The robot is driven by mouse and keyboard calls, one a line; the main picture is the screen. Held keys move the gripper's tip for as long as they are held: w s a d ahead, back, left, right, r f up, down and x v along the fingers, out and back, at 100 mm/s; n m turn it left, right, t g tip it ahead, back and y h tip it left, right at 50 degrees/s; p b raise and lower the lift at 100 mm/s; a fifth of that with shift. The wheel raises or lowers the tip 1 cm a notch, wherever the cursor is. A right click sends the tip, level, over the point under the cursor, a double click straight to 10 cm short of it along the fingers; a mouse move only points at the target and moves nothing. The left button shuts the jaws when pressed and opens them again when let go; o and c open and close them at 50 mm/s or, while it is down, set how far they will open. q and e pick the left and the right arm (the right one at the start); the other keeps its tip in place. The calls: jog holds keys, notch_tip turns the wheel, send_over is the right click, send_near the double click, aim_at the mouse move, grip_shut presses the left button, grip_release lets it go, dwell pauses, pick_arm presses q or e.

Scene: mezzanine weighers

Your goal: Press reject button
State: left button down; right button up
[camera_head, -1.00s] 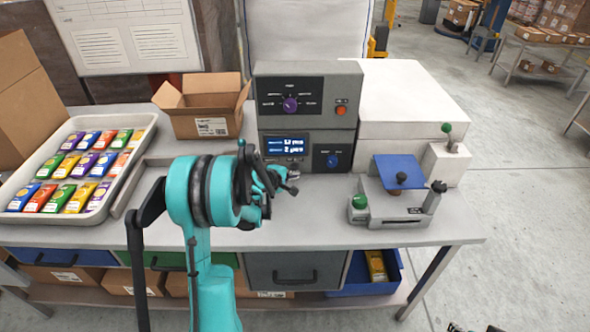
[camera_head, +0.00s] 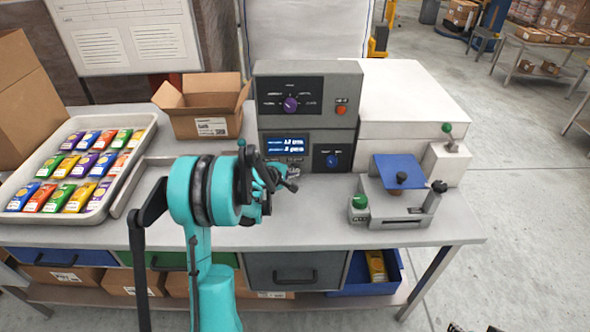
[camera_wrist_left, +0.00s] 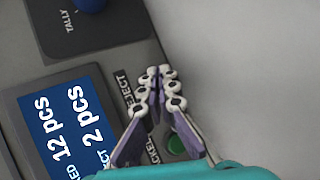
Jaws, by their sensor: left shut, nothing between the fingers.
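The weigher console (camera_head: 274,70) stands at the back middle of the bench, with a lit display (camera_head: 288,146) on its lower face. My left gripper (camera_head: 291,181) is shut and empty, in front of the console below the display. In the left wrist view the closed fingertips (camera_wrist_left: 163,72) lie beside the printed REJECT label (camera_wrist_left: 127,92), next to the display (camera_wrist_left: 68,122), which reads 12 pcs and 2 pcs. No reject button shows clearly there; the fingers cover that spot. A green button (camera_wrist_left: 176,145) shows partly between the fingers. Contact cannot be told.
A tray (camera_head: 118,185) of colored packets and an open carton (camera_head: 208,115) stand to the left. A weighing fixture with a blue plate (camera_head: 400,172) and green knob stands right. A blue knob (camera_head: 332,161) is on the console. Small dark shapes, possibly my right gripper, touch the bottom edge.

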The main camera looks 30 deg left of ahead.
pick_arm(q)
jog(key=shift+w+a, duration=0.1)
jog(key=shift+w, duration=0.1)
jog(key=shift+s, duration=0.1)
dwell(0.4)
jog(key=shift+s+d, duration=0.45)
jog(key=shift+s, duration=0.2)
jog(key=shift+s+d+b, duration=0.2)
jog(key=shift+s+d, duration=0.25)
jog(key=shift+s, duration=0.25)
jog(key=shift+s+d+b, duration=0.15)
jog(key=shift+s+d, duration=0.25)
jog(key=shift+s, duration=0.3)
jog(key=shift+s+d+b, duration=0.2)
jog(key=shift+s+d, duration=0.25)
jog(key=shift+s, duration=0.25)
